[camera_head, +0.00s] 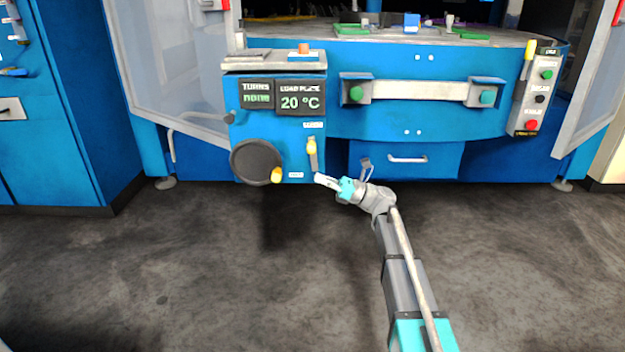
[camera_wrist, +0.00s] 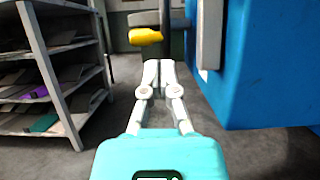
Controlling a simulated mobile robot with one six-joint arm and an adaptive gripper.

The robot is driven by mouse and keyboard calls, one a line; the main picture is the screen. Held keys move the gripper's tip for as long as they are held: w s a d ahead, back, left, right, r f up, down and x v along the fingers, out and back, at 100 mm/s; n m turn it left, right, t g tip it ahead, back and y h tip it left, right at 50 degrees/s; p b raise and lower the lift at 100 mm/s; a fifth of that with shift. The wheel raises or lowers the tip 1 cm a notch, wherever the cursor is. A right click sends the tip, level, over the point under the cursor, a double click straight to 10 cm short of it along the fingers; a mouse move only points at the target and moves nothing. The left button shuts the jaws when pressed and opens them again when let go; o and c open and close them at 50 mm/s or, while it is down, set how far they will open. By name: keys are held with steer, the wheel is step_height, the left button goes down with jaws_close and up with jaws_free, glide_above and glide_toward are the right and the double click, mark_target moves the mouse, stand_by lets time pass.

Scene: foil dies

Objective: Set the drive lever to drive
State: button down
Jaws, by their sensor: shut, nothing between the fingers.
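The drive lever (camera_head: 312,155) is a short grey bar with a yellow top, upright on the front of a blue control box (camera_head: 240,128). A small label above it is too blurred to read. My gripper (camera_head: 319,178) is shut and empty. Its tips are close to the lever's lower end in the head view; I cannot tell if they touch. In the wrist view my gripper (camera_wrist: 158,64) points along the box front, left of a grey upright bar (camera_wrist: 208,36) that looks like the lever or its plate.
A dark handwheel (camera_head: 252,160) with a yellow knob (camera_head: 277,175) sits left of the lever; the knob also shows beyond my fingertips (camera_wrist: 145,36). Displays (camera_head: 300,102) are above. A drawer handle (camera_head: 407,159) is to the right. Floor in front is clear.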

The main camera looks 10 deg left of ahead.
steer(key=shift+b+v, duration=0.35)
steer(key=shift+v, duration=0.7)
steer(key=shift+s+f, duration=0.1)
steer(key=shift+f, duration=0.1)
steer(key=s+d+f+n+t+h+p, duration=0.1)
steer(key=s+d+f+n+h+p, duration=0.1)
steer(key=s+f+n+h+p, duration=0.3)
steer(key=s+d+f+n+t+h+p, duration=0.1)
steer(key=s+d+f+n+h+p, duration=0.15)
steer(key=s+n+h+p, duration=0.35)
steer(key=s+d+n+h+p, duration=0.65)
steer(key=s+d+h, duration=0.6)
steer(key=d, duration=0.35)
step_height(320, 180, up, 37)
steer(key=p, duration=3.8)
steer(key=shift+y, duration=0.45)
